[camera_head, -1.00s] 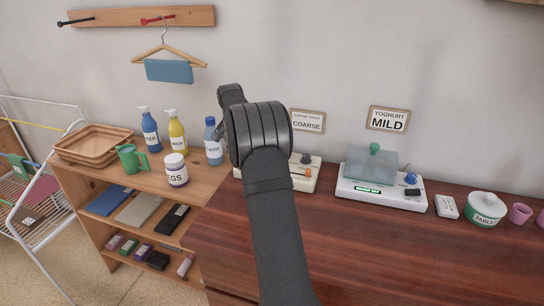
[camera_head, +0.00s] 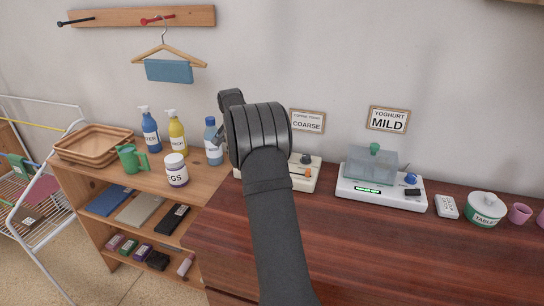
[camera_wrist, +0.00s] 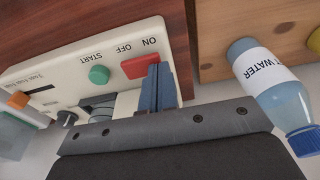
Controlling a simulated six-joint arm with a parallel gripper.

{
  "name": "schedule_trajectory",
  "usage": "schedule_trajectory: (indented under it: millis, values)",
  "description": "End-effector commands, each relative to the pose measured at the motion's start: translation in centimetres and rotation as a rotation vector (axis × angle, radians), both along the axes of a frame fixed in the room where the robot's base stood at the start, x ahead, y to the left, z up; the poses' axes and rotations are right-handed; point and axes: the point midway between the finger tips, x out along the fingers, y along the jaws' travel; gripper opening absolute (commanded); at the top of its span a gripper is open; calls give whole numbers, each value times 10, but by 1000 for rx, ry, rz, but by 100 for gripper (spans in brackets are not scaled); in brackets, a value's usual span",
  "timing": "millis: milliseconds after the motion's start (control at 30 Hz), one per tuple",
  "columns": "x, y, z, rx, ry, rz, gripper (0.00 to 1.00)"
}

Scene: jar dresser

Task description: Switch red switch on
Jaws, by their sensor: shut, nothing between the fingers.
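The red switch (camera_wrist: 142,67) sits on the top of a cream-coloured machine (camera_wrist: 60,75), beside the words OFF and ON. My gripper (camera_wrist: 156,76) is shut and empty, with its blue fingertips right at the edge of the red switch on its ON side. I cannot tell whether they touch it or which way the switch is tipped. In the head view the machine (camera_head: 305,183) stands on the dark red wooden top, and my arm hides its left part, the switch and the fingers.
A green START button (camera_wrist: 99,75) and an orange knob (camera_wrist: 18,100) are on the same machine. A white appliance with a clear box (camera_head: 380,193) stands to the right. The front of the dark top is clear.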

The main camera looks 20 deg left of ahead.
Motion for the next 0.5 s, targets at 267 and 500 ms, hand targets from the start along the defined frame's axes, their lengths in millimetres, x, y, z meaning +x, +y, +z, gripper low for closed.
schedule_trajectory:
  millis: [267, 500]
  values:
    - [0, 0, 1, -1, 0, 0, 0]
    - [0, 0, 20, 0, 0, 0, 0]
